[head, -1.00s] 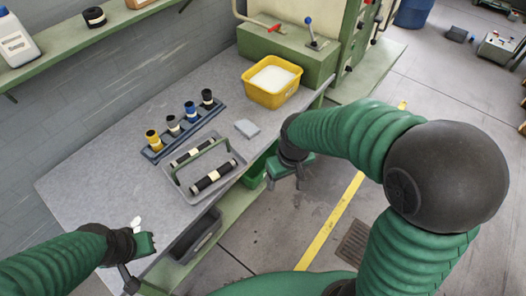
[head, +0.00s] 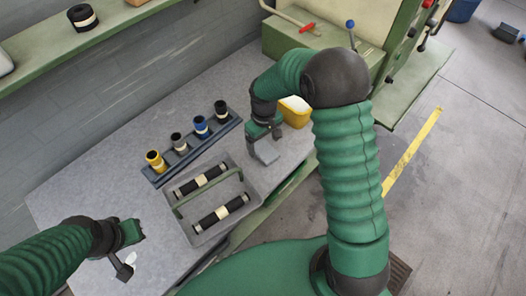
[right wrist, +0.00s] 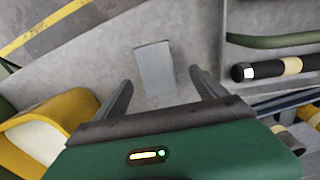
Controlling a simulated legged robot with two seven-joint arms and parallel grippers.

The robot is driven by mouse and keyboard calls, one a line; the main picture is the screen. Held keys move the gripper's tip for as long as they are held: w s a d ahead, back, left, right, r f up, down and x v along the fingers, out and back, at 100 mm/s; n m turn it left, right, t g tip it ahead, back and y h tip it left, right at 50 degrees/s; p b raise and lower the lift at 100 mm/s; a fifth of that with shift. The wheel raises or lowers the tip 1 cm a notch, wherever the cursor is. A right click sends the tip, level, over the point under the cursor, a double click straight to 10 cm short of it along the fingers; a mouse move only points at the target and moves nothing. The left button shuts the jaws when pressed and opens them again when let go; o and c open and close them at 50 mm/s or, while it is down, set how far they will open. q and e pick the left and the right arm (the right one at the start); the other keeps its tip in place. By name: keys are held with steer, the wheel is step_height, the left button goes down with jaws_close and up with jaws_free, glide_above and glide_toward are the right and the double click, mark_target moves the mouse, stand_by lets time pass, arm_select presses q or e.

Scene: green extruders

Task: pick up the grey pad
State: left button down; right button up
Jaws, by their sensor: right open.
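The grey pad (head: 266,153) lies flat on the grey table, to the right of the tray, partly covered by my right gripper in the head view. My right gripper (head: 264,136) is over it. In the right wrist view the pad (right wrist: 154,68) lies ahead of the gap between the two spread fingers (right wrist: 161,84), apart from both. The right gripper is open and empty. My left gripper (head: 128,252) is above the table's near left part, far from the pad; its jaw opening is not clear.
A grey tray (head: 211,233) with a green handle and two black rollers sits left of the pad. Behind it is a blue rack (head: 186,158) with several coloured cylinders. A yellow bin (head: 296,112) stands right of the gripper. A green machine (head: 285,40) is at the back.

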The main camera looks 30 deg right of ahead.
mark_target(265, 149)
steer(key=f, duration=0.1)
steer(key=d+f, duration=0.1)
steer(key=f, duration=0.2)
steer(key=shift+w+d+f, duration=0.1)
steer(key=shift+d+f, duration=0.15)
steer(key=shift+d, duration=0.15)
steer(key=shift+w+a+f, duration=0.1)
steer(key=shift+w+a, duration=0.05)
steer(key=shift+a, duration=0.3)
steer(key=shift+a+r, duration=0.2)
steer(key=shift+a, duration=0.1)
steer(key=shift+c, duration=0.9)
steer(key=shift+s+a+r, duration=0.15)
steer(key=shift+s+a, duration=0.1)
steer(key=c, duration=0.5)
steer(key=shift+d, duration=0.5)
steer(key=c, duration=0.8)
steer(key=shift+a+r, duration=0.1)
steer(key=shift+r, duration=0.15)
arm_select(q)
steer(key=shift+d, duration=0.4)
arm_select(e)
step_height(265, 149, up, 9)
steer(key=shift+r, duration=0.15)
